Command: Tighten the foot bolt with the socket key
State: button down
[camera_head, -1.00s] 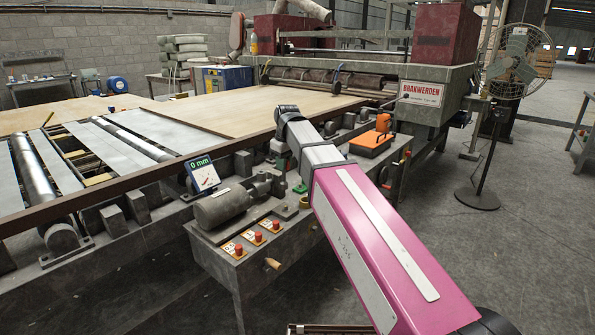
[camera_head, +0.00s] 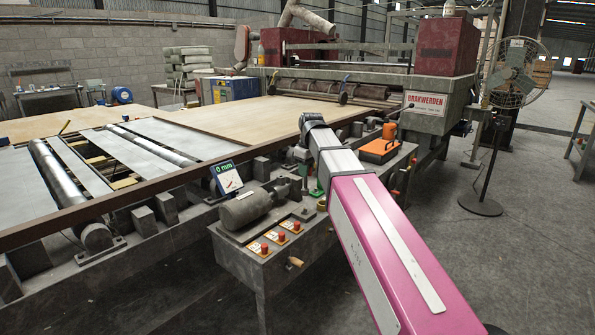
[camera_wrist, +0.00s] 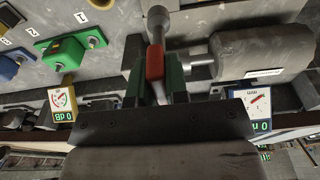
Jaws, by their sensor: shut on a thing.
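In the wrist view my gripper (camera_wrist: 154,88) is shut on a tool with a red grip (camera_wrist: 155,64), which I take to be the socket key. A grey metal shaft runs up from the grip to a rounded grey end (camera_wrist: 159,16). The grip sits between two dark green fingers. A grey motor (camera_wrist: 262,54) with a short shaft lies just right of the key; it also shows in the head view (camera_head: 246,209). I cannot make out the foot bolt or whether the key touches anything.
A small display (camera_head: 227,179) stands behind the motor. Red push buttons (camera_head: 282,238) line the bench front. An orange case (camera_head: 379,150) lies farther right on the bench. A green block (camera_wrist: 72,51) is left of the key. A fan (camera_head: 514,75) stands on the floor at right.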

aim_at(306, 187)
jog(key=shift+f, duration=0.15)
jog(key=shift+f, duration=2.55)
jog(key=shift+f, duration=1.05)
jog(key=m, duration=0.5)
jog(key=shift+m+h, duration=0.3)
jog(key=m, duration=0.4)
jog(key=shift+m+t+h, duration=0.3)
jog(key=m, duration=0.4)
jog(key=shift+m+h, duration=0.3)
